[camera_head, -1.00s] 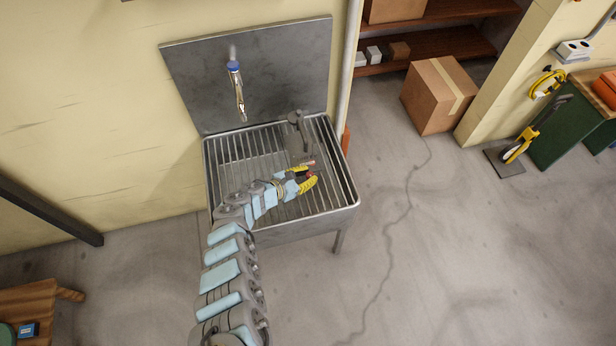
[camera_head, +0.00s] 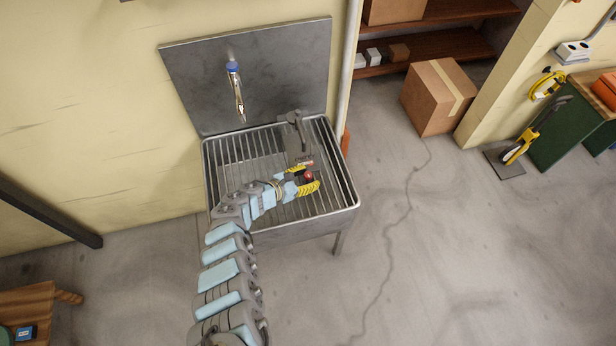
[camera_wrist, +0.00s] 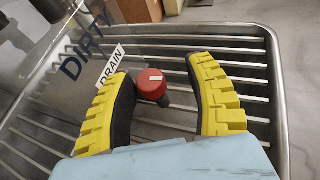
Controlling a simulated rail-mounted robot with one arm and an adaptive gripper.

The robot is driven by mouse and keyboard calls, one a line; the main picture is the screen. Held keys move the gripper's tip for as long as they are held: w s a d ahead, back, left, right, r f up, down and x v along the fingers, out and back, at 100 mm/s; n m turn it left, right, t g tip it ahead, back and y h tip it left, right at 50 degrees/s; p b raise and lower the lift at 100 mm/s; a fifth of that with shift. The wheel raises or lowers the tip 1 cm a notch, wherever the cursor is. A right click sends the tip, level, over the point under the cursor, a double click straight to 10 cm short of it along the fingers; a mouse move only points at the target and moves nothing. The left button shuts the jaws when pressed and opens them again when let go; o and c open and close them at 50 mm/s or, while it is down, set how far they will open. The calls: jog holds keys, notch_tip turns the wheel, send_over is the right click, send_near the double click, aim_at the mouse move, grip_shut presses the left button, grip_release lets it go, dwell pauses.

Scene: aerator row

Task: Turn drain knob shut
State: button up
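In the head view the knob (camera_head: 309,176) shows as a small red spot between the finger ends. My gripper (camera_wrist: 170,95) has yellow ridged fingers, spread open. In the wrist view the knob lies between them, close to the left finger; I cannot tell whether they touch. My gripper also shows in the head view (camera_head: 305,179), over the grated basin (camera_head: 345,190).
A grey unit (camera_head: 297,140) stands in the basin behind the knob, its clear wall marked DIRTY in the wrist view. A tap (camera_head: 236,90) hangs from the steel backsplash (camera_head: 285,70). A cardboard box (camera_head: 437,95) sits on the floor to the right.

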jog(key=shift+r+n+t+p, duration=0.15)
jog(key=shift+n+t+p, duration=0.3)
jog(key=shift+p, duration=0.35)
jog(key=shift+s+d+n+t+y+p, duration=0.15)
jog(key=shift+n+t+y+p, duration=0.9)
jog(key=shift+n+y+p, duration=0.65)
jog(key=shift+p, duration=0.4)
jog(key=shift+d+n+t+y+p, duration=0.1)
jog(key=shift+n+t+y+p, duration=0.55)
jog(key=shift+n+y, duration=0.5)
jog(key=shift+n+t+y, duration=0.35)
jog(key=shift+n+y, duration=0.05)
jog(key=shift+y, duration=0.25)
jog(key=shift+f+n+y+b, duration=0.25)
jog(key=shift+n+y+b, duration=0.15)
jog(key=shift+n+y, duration=0.3)
jog(key=shift+n+y+b, duration=1.1)
jog(key=shift+y+b, duration=0.1)
jog(key=shift+y, duration=0.3)
jog(key=shift+d+n+y+b, duration=0.15)
jog(key=shift+n+y+b, duration=0.25)
jog(key=shift+b, duration=0.15)
